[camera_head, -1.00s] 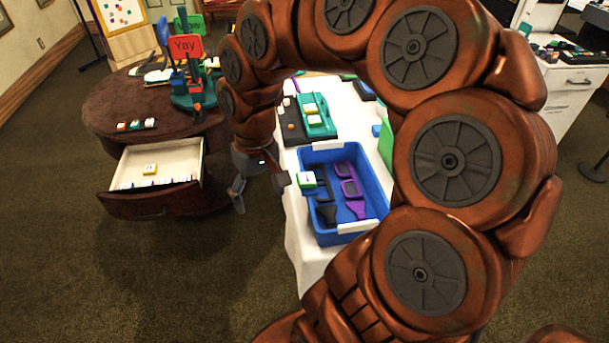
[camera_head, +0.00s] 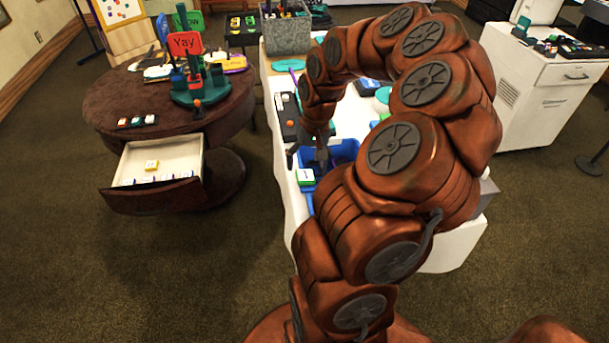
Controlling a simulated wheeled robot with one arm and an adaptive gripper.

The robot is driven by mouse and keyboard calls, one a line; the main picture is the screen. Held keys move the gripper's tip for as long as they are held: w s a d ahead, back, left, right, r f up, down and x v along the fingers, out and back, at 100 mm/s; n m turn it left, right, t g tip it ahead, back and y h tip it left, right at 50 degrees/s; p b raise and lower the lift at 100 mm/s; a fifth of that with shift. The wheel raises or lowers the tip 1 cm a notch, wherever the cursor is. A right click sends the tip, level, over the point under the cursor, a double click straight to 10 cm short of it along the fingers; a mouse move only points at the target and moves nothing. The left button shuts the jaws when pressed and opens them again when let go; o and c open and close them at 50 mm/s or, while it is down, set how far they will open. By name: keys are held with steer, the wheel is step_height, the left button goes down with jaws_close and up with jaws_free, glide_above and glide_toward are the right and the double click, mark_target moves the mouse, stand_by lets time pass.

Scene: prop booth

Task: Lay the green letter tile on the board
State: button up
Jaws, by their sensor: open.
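The green letter tile (camera_head: 305,177), with a white top and green sides, is at the left edge of the blue tub (camera_head: 345,152) on the white table. I cannot tell whether it rests on the rim or beside it. My gripper (camera_head: 307,160) is open, pointing down just above and behind the tile, its fingers spread and apart from it. A dark board (camera_head: 286,112) with pale tiles on it lies on the table behind the gripper. My arm hides most of the tub and part of the table.
At left, a round brown table (camera_head: 105,105) has an open drawer (camera_head: 165,160) holding a yellow tile (camera_head: 152,165). A red "Yay" sign (camera_head: 186,44) stands on it. A grey speckled box (camera_head: 287,35) stands at the back. A white cabinet (camera_head: 540,95) is at right.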

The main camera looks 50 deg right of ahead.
mark_target(305, 175)
steer(key=shift+w+a+f+p, duration=0.1)
steer(key=shift+f+p, duration=0.15)
steer(key=shift+f, duration=0.75)
steer(key=shift+w+a+f+p, duration=0.1)
steer(key=shift+f+p, duration=0.1)
steer(key=shift+f, duration=0.8)
steer(key=c, duration=1.1)
steer(key=shift+r, duration=0.15)
